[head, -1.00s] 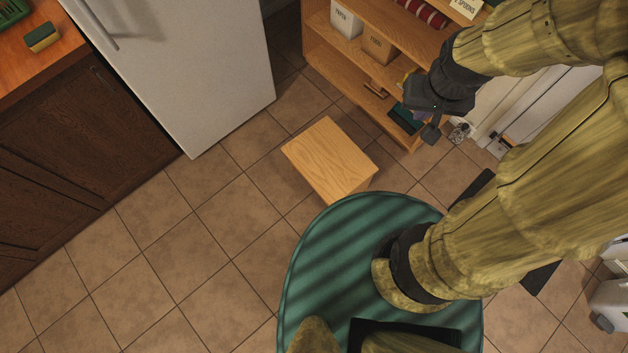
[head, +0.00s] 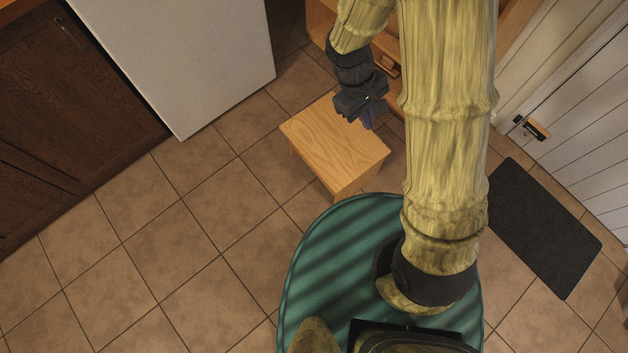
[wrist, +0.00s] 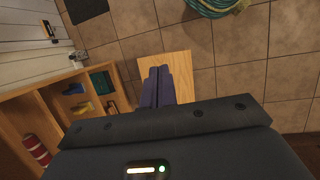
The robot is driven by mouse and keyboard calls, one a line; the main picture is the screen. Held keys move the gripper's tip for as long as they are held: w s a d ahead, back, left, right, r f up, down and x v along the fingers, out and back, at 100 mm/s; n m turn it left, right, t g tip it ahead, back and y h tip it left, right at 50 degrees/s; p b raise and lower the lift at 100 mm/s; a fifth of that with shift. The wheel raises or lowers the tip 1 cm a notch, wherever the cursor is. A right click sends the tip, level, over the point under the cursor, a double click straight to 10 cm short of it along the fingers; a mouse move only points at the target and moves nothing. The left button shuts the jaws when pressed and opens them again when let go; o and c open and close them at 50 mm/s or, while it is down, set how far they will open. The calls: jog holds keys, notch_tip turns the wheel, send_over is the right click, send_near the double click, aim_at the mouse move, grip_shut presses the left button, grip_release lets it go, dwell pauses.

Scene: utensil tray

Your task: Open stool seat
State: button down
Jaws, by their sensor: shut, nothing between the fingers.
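The wooden stool (head: 328,150) stands on the tiled floor in the middle of the head view, its flat light-wood seat down on its base. The seat also shows in the wrist view (wrist: 179,67), partly hidden behind my fingers. My gripper (head: 368,118) is above the seat's far right part in the head view. In the wrist view its two dark blue fingers (wrist: 157,85) are together and empty, pointing at the seat. I cannot tell how far above the seat the fingertips are.
A wooden shelf unit (wrist: 65,98) stands close behind the stool. A white fridge (head: 180,60) is at left in the head view. A dark mat (head: 545,225) lies by the white door (head: 585,130). The tiled floor left of the stool is clear.

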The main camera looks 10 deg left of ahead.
jog(key=s+a+f+n+t+h+b, duration=0.1)
jog(key=a+f+n+b, duration=0.5)
jog(key=f, duration=1.1)
jog(key=s+a+f+n+t+h+b, duration=0.1)
jog(key=a+f+n+t+h+b, duration=0.2)
jog(key=f+b, duration=1.1)
jog(key=s+a+f+n+t+h+b, duration=0.1)
jog(key=a+f+n+t+b, duration=0.6)
jog(key=f, duration=1.3)
jog(key=a+n+h+b, duration=0.1)
jog(key=a+b, duration=0.2)
jog(key=shift+f+n+b, duration=0.15)
jog(key=shift+n+b, duration=0.2)
jog(key=shift+n, duration=0.05)
jog(key=shift+s, duration=0.1)
jog(key=b+x, duration=0.6)
jog(key=x, duration=0.4)
notch_tip(320, 180, up, 4)
jog(key=shift+r+b, duration=0.15)
jog(key=shift+b, duration=0.55)
jog(key=shift+r, duration=0.1)
